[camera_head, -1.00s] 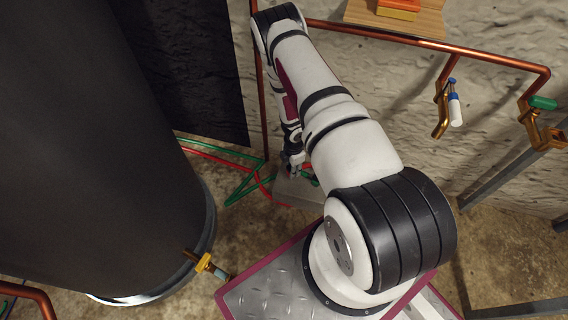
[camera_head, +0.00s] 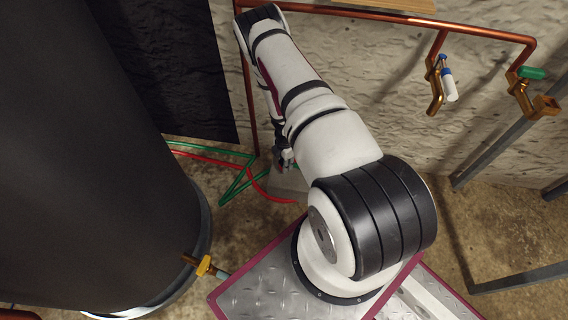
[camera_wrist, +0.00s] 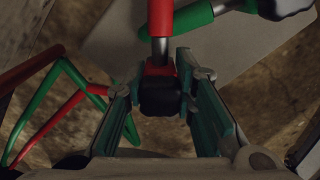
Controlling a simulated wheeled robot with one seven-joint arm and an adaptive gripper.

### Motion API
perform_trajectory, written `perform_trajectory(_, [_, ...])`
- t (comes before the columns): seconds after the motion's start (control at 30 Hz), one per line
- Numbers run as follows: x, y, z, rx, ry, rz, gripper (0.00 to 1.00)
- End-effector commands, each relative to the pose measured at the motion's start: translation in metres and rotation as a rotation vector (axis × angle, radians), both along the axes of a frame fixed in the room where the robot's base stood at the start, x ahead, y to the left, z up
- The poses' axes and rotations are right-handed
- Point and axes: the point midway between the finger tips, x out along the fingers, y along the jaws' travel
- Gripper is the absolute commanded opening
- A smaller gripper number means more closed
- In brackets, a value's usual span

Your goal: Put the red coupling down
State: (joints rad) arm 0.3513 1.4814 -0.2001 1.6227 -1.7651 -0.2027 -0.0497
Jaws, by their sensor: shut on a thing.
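The red coupling (camera_wrist: 155,69) is between the fingers of my gripper (camera_wrist: 163,88) in the wrist view, with a dark block-like end toward the palm. A short metal stem joins it to a red hose (camera_wrist: 160,17) at the top. My gripper is shut on the coupling. In the head view my gripper (camera_head: 284,158) is low beside the wall, and the coupling cannot be made out there. A pale grey slab (camera_wrist: 110,30) lies beneath the hose end; it also shows in the head view (camera_head: 288,182). Whether the coupling touches anything below is unclear.
A green hose (camera_wrist: 192,17) with a grey metal end (camera_wrist: 283,7) lies close to the red one. Red and green hoses run along the floor to the left (camera_head: 205,150). A large dark tank (camera_head: 80,150) stands at left. Copper pipes (camera_head: 400,17) with valves line the wall.

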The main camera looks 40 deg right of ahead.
Motion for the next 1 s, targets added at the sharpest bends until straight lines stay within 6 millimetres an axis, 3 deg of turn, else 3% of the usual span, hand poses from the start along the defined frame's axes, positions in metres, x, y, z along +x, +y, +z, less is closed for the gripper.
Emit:
perform_trajectory(0.27, [0.0,0.0,-0.008,-0.001,0.0,0.001,0.0])
perform_trajectory(0.3, [0.0,0.0,-0.007,0.0,0.0,0.0,0.33])
perform_trajectory(0.37, [0.0,0.0,-0.007,0.0,0.0,0.0,0.44])
perform_trajectory(0.77, [0.0,0.0,-0.002,0.0,0.0,0.0,0.44])
perform_trajectory(0.87, [0.001,0.0,0.009,0.0,-0.001,0.0,0.44])
perform_trajectory(1.0, [0.001,0.0,0.039,-0.001,-0.002,0.001,0.44])
